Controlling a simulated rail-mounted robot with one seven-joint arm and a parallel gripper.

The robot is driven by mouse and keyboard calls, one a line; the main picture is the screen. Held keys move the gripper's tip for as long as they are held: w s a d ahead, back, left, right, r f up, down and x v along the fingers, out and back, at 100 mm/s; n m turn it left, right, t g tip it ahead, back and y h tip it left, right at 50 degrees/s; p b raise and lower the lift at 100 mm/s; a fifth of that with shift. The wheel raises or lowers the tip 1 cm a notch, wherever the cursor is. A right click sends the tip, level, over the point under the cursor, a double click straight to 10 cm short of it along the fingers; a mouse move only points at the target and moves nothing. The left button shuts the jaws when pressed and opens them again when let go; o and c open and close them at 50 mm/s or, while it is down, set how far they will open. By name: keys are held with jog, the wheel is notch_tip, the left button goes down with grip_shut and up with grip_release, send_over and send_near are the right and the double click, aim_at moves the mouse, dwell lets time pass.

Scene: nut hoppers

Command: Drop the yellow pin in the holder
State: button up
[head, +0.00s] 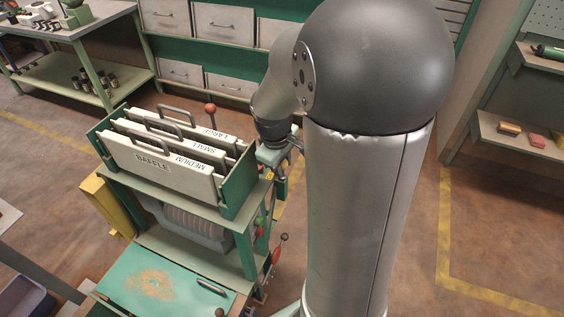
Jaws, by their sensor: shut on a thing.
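My gripper (277,158) is small in the head view, just beyond the right end of the hopper box, low beside the machine's side. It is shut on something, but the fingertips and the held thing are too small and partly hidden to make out. I cannot pick out the yellow pin or its holder with certainty. My grey arm covers the middle right of the view.
The green hopper box (236,190) holds several white labelled baffles (160,165). Levers with red knobs (277,256) stick out at the machine's right side. A green tray (165,280) lies in front. Drawers (226,18) stand behind; shelves (520,135) are at right.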

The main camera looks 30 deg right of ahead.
jog(key=o, duration=1.1)
jog(key=a+r, duration=0.1)
jog(key=r, duration=0.4)
jog(key=s+a+r, duration=0.1)
jog(key=r, duration=0.5)
jog(key=a+r+p, duration=0.1)
jog(key=r, duration=0.5)
jog(key=shift+s, duration=0.3)
jog(key=shift+r, duration=0.1)
jog(key=r+p, duration=0.2)
jog(key=r, duration=0.1)
jog(key=a+r+p, duration=0.1)
jog(key=r+p, duration=0.4)
jog(key=shift+s+a+r, duration=0.3)
jog(key=shift+s, duration=0.1)
